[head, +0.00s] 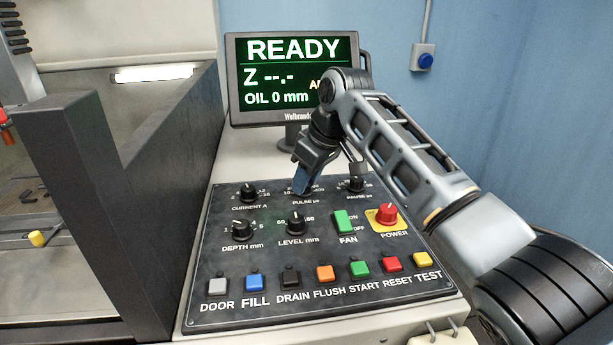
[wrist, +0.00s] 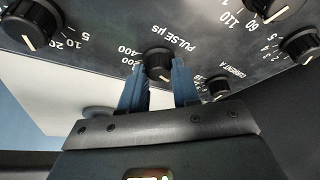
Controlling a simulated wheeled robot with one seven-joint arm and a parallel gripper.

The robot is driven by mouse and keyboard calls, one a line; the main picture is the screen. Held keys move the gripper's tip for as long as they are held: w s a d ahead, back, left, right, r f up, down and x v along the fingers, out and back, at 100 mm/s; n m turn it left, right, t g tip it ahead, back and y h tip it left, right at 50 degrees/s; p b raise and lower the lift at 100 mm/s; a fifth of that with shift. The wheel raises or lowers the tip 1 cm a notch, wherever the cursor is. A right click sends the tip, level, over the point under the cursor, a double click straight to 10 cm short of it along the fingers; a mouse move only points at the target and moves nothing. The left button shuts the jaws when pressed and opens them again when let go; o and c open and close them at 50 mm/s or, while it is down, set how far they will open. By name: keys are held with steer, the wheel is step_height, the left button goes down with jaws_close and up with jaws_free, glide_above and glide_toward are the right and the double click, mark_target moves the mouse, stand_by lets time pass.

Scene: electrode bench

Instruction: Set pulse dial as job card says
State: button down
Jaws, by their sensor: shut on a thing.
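The pulse dial (wrist: 158,62) is a black ribbed knob on the dark control panel (head: 330,272). My gripper (wrist: 159,76) is shut on it, with one blue finger on each side. Its white pointer mark shows on the near side in the wrist view, but the exact setting cannot be read. The numbers 200 and 400 show beside it. In the head view my gripper (head: 303,187) comes down onto the panel's back row and covers most of the dial above the PULSE label. I see no job card in either view.
Close by are the CURRENT dial (head: 248,192), the PAUSE dial (head: 356,184), the DEPTH dial (head: 242,230) and the LEVEL dial (head: 296,223). The green FAN switch (head: 344,222) and red POWER knob (head: 387,214) sit right. A monitor (head: 292,80) reading READY stands behind.

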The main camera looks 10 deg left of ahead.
steer(key=m+p, duration=0.2)
steer(key=p, duration=0.1)
steer(key=shift+s+a+r+t+h, duration=0.1)
steer(key=shift+r+t+h, duration=0.1)
steer(key=shift+t+h, duration=0.15)
steer(key=shift+f+m+t+h+p, duration=0.15)
steer(key=shift+m+t+h+p, duration=0.25)
steer(key=shift+m+p, duration=1.25)
steer(key=c, duration=0.8)
jaws_free()
steer(key=shift+c, duration=0.2)
steer(key=v, duration=0.7)
steer(key=shift+r+b, duration=0.35)
steer(key=shift+b, duration=0.05)
steer(key=shift+s, duration=0.2)
